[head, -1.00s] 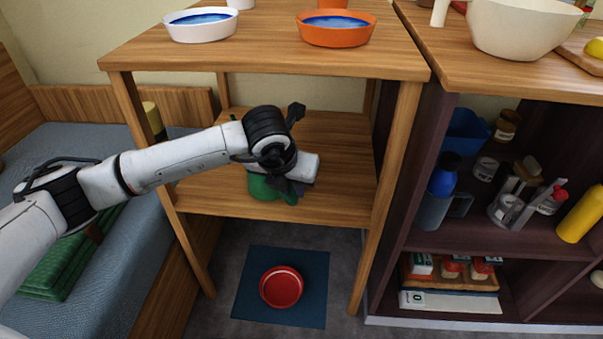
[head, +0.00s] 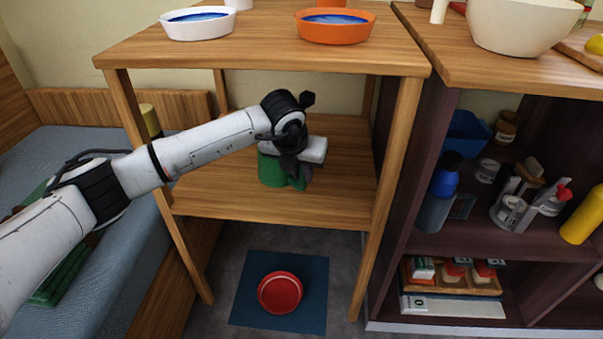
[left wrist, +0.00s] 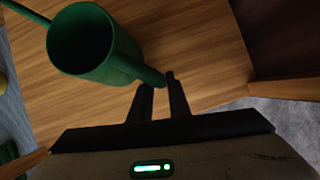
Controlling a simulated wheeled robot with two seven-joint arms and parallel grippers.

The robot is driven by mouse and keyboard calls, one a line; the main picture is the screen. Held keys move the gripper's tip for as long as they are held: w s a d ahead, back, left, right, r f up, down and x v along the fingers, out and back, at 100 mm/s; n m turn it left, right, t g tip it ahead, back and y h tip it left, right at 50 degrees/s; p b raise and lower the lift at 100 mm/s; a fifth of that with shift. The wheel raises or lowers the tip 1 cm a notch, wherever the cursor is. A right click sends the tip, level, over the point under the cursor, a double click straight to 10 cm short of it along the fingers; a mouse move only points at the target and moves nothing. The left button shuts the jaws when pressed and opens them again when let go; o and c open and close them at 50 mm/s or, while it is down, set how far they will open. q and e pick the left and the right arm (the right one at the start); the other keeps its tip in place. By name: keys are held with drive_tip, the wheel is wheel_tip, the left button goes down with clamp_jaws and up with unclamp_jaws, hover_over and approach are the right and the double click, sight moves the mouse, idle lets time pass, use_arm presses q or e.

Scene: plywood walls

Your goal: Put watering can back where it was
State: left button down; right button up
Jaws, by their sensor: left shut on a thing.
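The green watering can (head: 271,170) is at the middle shelf (head: 230,200) of the wooden table, partly hidden behind my left gripper (head: 296,176) in the head view. In the left wrist view, the watering can (left wrist: 88,42) shows its open top, with a long spout at upper left and its handle running down to the gripper. My left gripper (left wrist: 161,85) is shut on the handle. The can looks upright; I cannot tell whether its base touches the shelf. My right gripper is not in view.
Table legs (head: 397,190) frame the shelf. Above it, the tabletop holds a white bowl (head: 198,24) and an orange bowl (head: 335,28) with blue contents. A red bowl (head: 280,292) sits on a blue mat (head: 250,310) below. Bare shelf lies around the can.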

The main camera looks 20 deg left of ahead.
use_arm(q)
drive_tip(key=shift+r, duration=0.1)
drive_tip(key=c, duration=1.7)
unclamp_jaws()
drive_tip(key=shift+o, duration=0.2)
